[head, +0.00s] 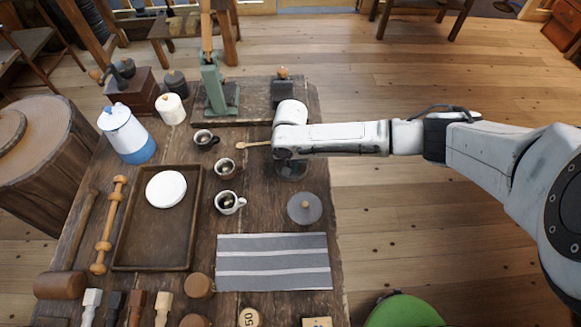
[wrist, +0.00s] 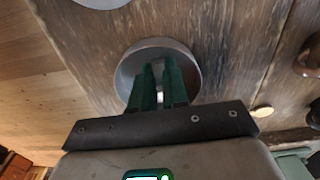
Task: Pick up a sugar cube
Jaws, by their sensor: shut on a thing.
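My gripper (wrist: 159,85) reaches down with its green fingers into a round grey metal bowl (wrist: 128,70) in the wrist view. The fingers are close together, with a small whitish patch, seemingly a sugar cube (wrist: 160,94), between them. Most of this cube is hidden by the fingers, and I cannot tell whether it touches the bowl's floor. In the head view the bowl (head: 291,171) shows only partly beneath my wrist, and the fingertips are hidden. Other cubes cannot be made out.
A grey knobbed lid (head: 304,208) lies nearer than the bowl, above a striped cloth (head: 272,271). Three cups, including a white one (head: 229,203), stand to the left. A wooden spoon (head: 253,145) lies beside my wrist. A tray (head: 127,262) holds a white disc. Open floor lies right.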

